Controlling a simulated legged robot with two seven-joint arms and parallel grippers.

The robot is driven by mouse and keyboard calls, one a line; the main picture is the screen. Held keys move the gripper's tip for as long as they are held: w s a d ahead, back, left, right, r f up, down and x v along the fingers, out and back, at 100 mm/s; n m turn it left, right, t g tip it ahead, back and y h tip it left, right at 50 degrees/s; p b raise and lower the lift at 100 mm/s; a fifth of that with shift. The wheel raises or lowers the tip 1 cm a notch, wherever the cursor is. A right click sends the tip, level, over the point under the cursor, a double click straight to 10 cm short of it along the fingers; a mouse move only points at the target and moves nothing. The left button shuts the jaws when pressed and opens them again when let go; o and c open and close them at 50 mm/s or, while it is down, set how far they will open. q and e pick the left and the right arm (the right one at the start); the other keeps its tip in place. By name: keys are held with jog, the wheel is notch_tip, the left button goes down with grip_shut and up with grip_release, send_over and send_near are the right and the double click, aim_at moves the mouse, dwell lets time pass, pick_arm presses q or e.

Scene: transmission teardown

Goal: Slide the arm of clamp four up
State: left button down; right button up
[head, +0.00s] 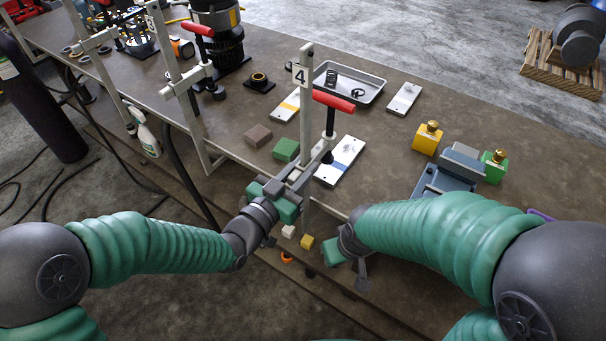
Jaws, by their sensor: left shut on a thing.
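Clamp four (307,118) stands upright at the near edge of the bench, with a "4" label (300,75) near the top of its bar. Its sliding arm (318,163) is low on the bar and carries a screw with a red handle (334,101). My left gripper (277,195) is shut on the near end of this arm; its fingers partly hide the grip. My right gripper (345,267) is low beside the bench edge, to the right of the bar, apart from the clamp. Its jaw opening is not clear.
Another clamp (185,85) stands to the left. Behind clamp four are a metal tray (349,86), a white plate with a blue stripe (340,160) and a green block (286,149). A blue vise (445,178) and a yellow block (427,138) are at right.

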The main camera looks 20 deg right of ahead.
aim_at(301, 153)
pick_arm(q)
notch_tip(301, 153, up, 6)
jog(key=shift+p, duration=0.8)
pick_arm(e)
jog(key=v, duration=0.2)
jog(key=shift+w+r, duration=0.15)
jog(key=shift+r, duration=0.35)
pick_arm(q)
jog(key=shift+f, duration=0.1)
jog(key=c, duration=1.3)
grip_release()
jog(key=shift+f, duration=0.2)
jog(key=shift+a, duration=0.1)
